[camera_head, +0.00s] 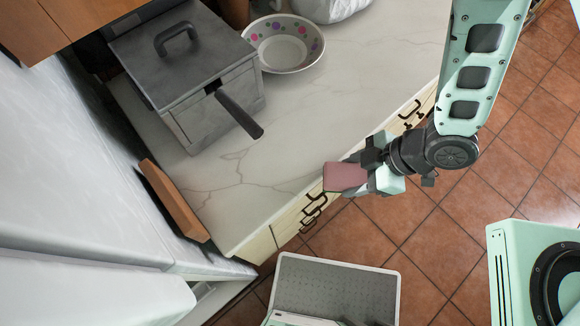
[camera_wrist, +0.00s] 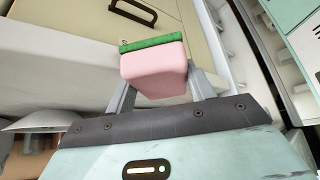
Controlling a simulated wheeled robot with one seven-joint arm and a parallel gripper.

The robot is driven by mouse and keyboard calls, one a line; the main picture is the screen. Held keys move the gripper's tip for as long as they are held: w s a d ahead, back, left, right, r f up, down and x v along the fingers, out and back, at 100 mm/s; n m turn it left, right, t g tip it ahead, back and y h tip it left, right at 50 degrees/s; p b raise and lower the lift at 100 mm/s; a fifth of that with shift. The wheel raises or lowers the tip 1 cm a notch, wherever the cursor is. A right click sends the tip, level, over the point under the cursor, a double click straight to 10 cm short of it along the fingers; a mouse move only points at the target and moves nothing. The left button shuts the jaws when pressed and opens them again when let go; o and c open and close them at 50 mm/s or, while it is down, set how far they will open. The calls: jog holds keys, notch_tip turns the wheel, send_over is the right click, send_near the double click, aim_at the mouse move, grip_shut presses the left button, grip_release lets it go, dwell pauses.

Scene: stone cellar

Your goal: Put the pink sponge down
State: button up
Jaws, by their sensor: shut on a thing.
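The pink sponge (camera_head: 345,177) is a small block held at the front edge of the counter in the head view. The wrist view shows the sponge (camera_wrist: 155,75) as pink with a green layer on one side. My gripper (camera_head: 364,177) is shut on the sponge, with a finger on either side of it in the wrist view (camera_wrist: 157,90). The sponge overlaps the counter edge in the head view; I cannot tell its exact height.
A marble-patterned counter (camera_head: 335,115) has clear room in its middle. A grey metal fryer-like box (camera_head: 190,75) with a handle stands at the back left. A dotted white bowl (camera_head: 284,45) sits behind. A wooden board (camera_head: 172,201) is at the left edge. Drawers with dark handles (camera_head: 313,211) face front.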

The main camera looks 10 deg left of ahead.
aim_at(327, 173)
jog(key=a+b, duration=0.1)
jog(key=a, duration=0.1)
jog(key=a+b, duration=0.4)
jog(key=shift+s+a+f, duration=0.1)
jog(key=shift+s+f, duration=0.25)
jog(key=a, duration=0.3)
jog(key=a+p, duration=0.1)
jog(key=a, duration=0.2)
jog(key=s+a+p, duration=0.1)
jog(key=a, duration=0.2)
jog(key=shift+r, duration=0.4)
jog(key=a, duration=0.5)
jog(key=shift+s+a+f, duration=0.1)
jog(key=shift+s+f, duration=0.15)
jog(key=shift+s, duration=0.1)
jog(key=shift+f, duration=0.1)
jog(key=shift+f, duration=0.2)
jog(key=o, duration=0.9)
jog(key=shift+r, duration=0.15)
